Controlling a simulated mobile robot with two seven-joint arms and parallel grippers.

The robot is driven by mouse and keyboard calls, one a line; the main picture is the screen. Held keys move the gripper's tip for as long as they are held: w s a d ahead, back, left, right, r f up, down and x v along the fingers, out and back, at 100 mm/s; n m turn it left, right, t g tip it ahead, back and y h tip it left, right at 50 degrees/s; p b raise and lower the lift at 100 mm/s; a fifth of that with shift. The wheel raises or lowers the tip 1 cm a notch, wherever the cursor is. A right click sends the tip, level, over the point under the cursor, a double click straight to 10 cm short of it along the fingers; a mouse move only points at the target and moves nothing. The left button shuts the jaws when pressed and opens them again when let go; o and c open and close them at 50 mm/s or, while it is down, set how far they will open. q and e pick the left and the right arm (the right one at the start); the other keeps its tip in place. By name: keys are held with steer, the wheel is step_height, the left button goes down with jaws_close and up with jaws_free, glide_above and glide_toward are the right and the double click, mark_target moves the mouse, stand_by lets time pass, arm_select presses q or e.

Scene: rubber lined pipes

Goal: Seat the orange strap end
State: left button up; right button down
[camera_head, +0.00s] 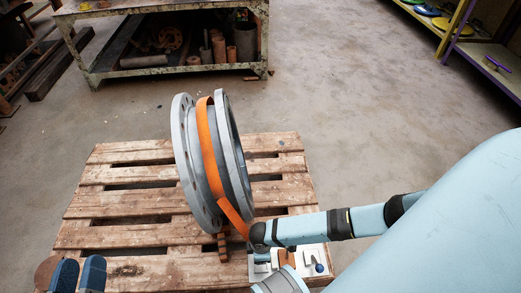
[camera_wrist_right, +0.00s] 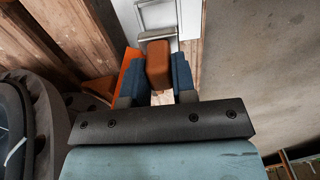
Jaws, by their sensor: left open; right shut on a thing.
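The orange strap (camera_head: 208,150) runs over a grey flanged pipe (camera_head: 183,160) and down its near right side to my right gripper. In the right wrist view my right gripper (camera_wrist_right: 157,78) is shut on the strap end, a brown-orange block (camera_wrist_right: 158,60) between blue fingers. Brighter orange strap shows beside the left finger. A metal bracket (camera_wrist_right: 157,18) on a white plate lies just beyond the block, which looks apart from it. In the head view the right fingers are mostly hidden by the wrist. My left gripper (camera_head: 79,274) is open and empty at the lower left.
The pipe stands on a wooden pallet (camera_head: 120,201). The white plate (camera_head: 312,254) at its near right corner also carries a brown-orange piece and a small blue knob. A metal bench (camera_head: 165,71) with pipe pieces stands behind. Floor between is clear.

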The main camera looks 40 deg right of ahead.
arm_select(q)
steer(key=shift+r, duration=0.2)
arm_select(e)
steer(key=shift+r, duration=0.1)
steer(key=shift+f+p, duration=0.2)
steer(key=shift+p, duration=0.1)
steer(key=shift+f+b, duration=1.3)
steer(key=shift+f, duration=0.6)
steer(key=shift+f+b, duration=0.6)
steer(key=shift+f, duration=0.35)
arm_select(q)
steer(key=shift+g, duration=0.9)
step_height(320, 180, down, 5)
steer(key=shift+d+r, duration=0.15)
steer(key=shift+r, duration=0.05)
arm_select(e)
steer(key=shift+f, duration=0.15)
arm_select(q)
steer(key=shift+w, duration=0.1)
steer(key=shift+f, duration=0.2)
arm_select(e)
steer(key=shift+f, duration=0.4)
arm_select(q)
steer(key=shift+f, duration=0.1)
arm_select(e)
steer(key=c, duration=0.8)
jaws_free()
steer(key=shift+c, duration=0.2)
